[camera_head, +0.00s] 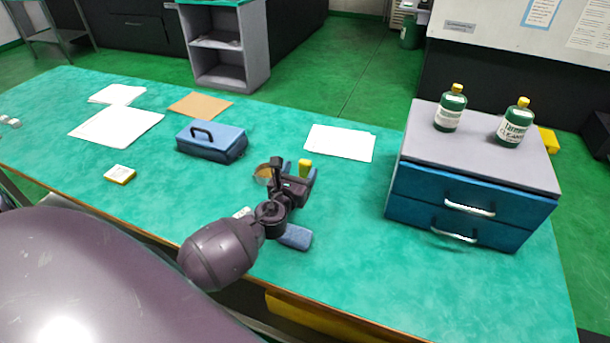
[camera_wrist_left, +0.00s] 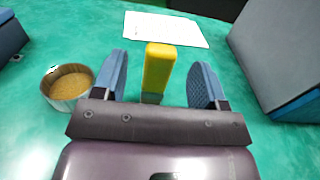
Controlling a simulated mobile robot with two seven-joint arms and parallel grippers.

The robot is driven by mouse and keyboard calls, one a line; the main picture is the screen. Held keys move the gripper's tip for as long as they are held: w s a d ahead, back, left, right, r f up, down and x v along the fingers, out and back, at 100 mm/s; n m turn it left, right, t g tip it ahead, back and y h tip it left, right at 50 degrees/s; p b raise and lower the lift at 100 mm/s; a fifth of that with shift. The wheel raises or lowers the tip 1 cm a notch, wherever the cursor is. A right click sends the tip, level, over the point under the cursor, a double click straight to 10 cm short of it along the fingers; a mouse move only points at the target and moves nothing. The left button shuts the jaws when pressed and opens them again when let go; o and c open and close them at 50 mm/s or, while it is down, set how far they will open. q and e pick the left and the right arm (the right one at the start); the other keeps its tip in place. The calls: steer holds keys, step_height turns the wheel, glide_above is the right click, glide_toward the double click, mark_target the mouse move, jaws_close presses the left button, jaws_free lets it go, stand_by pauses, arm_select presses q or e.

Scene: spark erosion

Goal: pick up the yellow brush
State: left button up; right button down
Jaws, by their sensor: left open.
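The yellow brush (camera_head: 305,166) stands upright on the green bench in the head view. In the left wrist view the yellow brush (camera_wrist_left: 158,68) shows as a tall yellow block between the two blue fingers. My left gripper (camera_head: 299,172) is open over the bench, and it also shows in the left wrist view (camera_wrist_left: 159,64). A gap shows on each side of the brush, wider on the right, so the fingers look apart from it. The lower end of the brush is partly hidden by the gripper in the head view. My right gripper is not in view.
A round bowl (camera_wrist_left: 68,84) with brown contents stands close left of the gripper. A blue toolbox (camera_head: 212,143) is further left, a blue drawer unit (camera_head: 470,190) with bottles on top stands right. A blue block (camera_head: 296,238) lies nearer. White paper (camera_head: 340,142) lies behind.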

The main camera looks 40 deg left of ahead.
mark_target(304, 165)
arm_select(q)
steer(key=x, duration=0.3)
steer(key=shift+w+r, duration=0.15)
steer(key=shift+w, duration=0.35)
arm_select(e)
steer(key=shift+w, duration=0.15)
arm_select(q)
steer(key=c, duration=1)
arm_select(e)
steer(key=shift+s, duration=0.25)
arm_select(q)
steer(key=shift+r, duration=0.1)
